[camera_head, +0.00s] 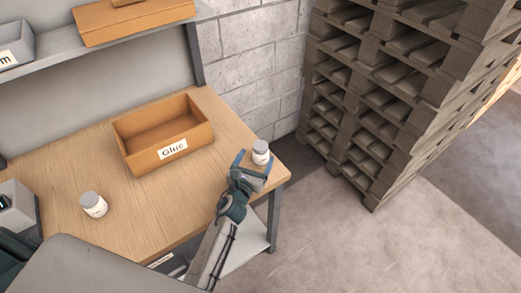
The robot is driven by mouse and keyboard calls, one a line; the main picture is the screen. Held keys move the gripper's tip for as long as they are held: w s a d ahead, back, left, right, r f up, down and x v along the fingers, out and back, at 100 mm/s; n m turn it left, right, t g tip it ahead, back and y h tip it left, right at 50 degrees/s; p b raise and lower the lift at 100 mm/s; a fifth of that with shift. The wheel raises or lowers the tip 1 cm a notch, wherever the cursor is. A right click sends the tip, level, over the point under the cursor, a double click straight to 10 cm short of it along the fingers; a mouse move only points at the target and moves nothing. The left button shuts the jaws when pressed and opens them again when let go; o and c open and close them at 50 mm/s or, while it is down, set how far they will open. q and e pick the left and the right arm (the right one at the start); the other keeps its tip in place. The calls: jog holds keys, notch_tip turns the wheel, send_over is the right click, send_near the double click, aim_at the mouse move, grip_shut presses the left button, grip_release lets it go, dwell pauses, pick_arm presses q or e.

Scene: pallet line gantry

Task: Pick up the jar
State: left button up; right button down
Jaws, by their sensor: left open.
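A small white jar (261,154) with a grey lid stands upright near the right corner of the wooden table (60,165). I cannot tell whether the fingers touch the jar. A second white jar (93,205) with a grey lid stands on the left part of the table, away from the gripper. My right gripper is not in view.
An open orange-brown box (150,161) labelled "Glue" sits at the back of the table. A shelf (60,45) hangs above, holding boxes. Stacked pallets (365,110) stand right of the table, beyond a floor gap.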

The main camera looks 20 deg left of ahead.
aim_at(263, 141)
pick_arm(q)
jog(key=shift+w+d+r, duration=0.1)
jog(key=shift+w+r, duration=0.05)
jog(key=shift+w, duration=3.4)
jog(key=shift+r, duration=0.1)
jog(key=c, duration=1.2)
jog(key=shift+o, duration=0.2)
